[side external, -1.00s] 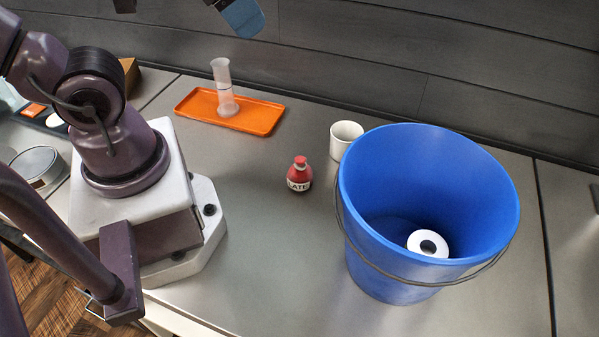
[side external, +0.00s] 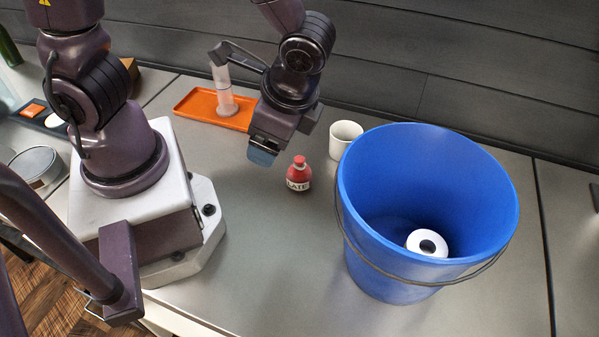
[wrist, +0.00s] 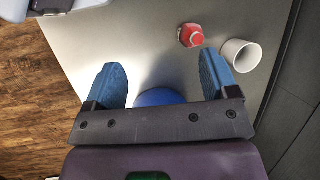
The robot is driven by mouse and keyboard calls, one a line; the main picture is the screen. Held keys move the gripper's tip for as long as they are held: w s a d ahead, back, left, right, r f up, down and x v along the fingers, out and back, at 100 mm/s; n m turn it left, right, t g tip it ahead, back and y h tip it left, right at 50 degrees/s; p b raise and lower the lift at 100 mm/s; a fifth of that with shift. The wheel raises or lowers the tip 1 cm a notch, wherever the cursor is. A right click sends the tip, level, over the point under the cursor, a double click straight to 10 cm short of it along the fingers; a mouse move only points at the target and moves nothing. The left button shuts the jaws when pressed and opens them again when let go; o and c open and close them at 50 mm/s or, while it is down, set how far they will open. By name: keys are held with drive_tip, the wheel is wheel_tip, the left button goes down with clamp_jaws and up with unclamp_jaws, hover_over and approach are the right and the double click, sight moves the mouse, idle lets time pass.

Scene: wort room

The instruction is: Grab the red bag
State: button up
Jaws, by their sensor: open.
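The red bag (side external: 299,174) is small and round, with a narrow top and a white label reading "LATE". It stands upright on the grey counter, left of the white cup. It also shows near the top of the wrist view (wrist: 190,36). My gripper (side external: 262,157) appears just left of and above the bag in the side view, raised over the counter and not touching it. In the wrist view, my gripper (wrist: 162,78) has its two blue fingers wide apart. It is open and holds nothing; the bag lies beyond the fingertips.
A white cup (side external: 346,137) stands behind the blue bucket (side external: 385,258), which holds a white ring-shaped roll (side external: 413,241). An orange tray (side external: 193,106) with a clear cylinder (side external: 222,92) lies behind my gripper. A dark wall (side external: 450,60) borders the back. The counter's front middle is clear.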

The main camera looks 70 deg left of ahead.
wheel_tip(320, 180, down, 8)
drive_tip(key=w+a+m+t+y, duration=0.1)
drive_tip(key=a+m+t+y, duration=0.1)
drive_tip(key=m+y, duration=0.45)
drive_tip(key=m+t+y, duration=0.2)
drive_tip(key=m+t, duration=0.2)
drive_tip(key=m, duration=0.2)
hover_over(301, 180)
wheel_tip(301, 180, down, 2)
drive_tip(key=shift+s+d+f, duration=0.1)
drive_tip(key=shift+d+f, duration=0.15)
drive_tip(key=shift+f, duration=0.85)
drive_tip(key=shift+d+f, duration=0.2)
drive_tip(key=shift+f, duration=0.85)
drive_tip(key=f, duration=0.3)
drive_tip(key=shift+a+f, duration=0.1)
drive_tip(key=shift+a, duration=0.1)
drive_tip(key=shift+w+a+f, duration=0.2)
drive_tip(key=shift+w+a, duration=0.05)
drive_tip(key=shift+a, duration=0.4)
drive_tip(key=shift+w+a+f, duration=0.15)
drive_tip(key=shift+a+f, duration=0.05)
drive_tip(key=shift+a, duration=0.3)
drive_tip(key=c, duration=1)
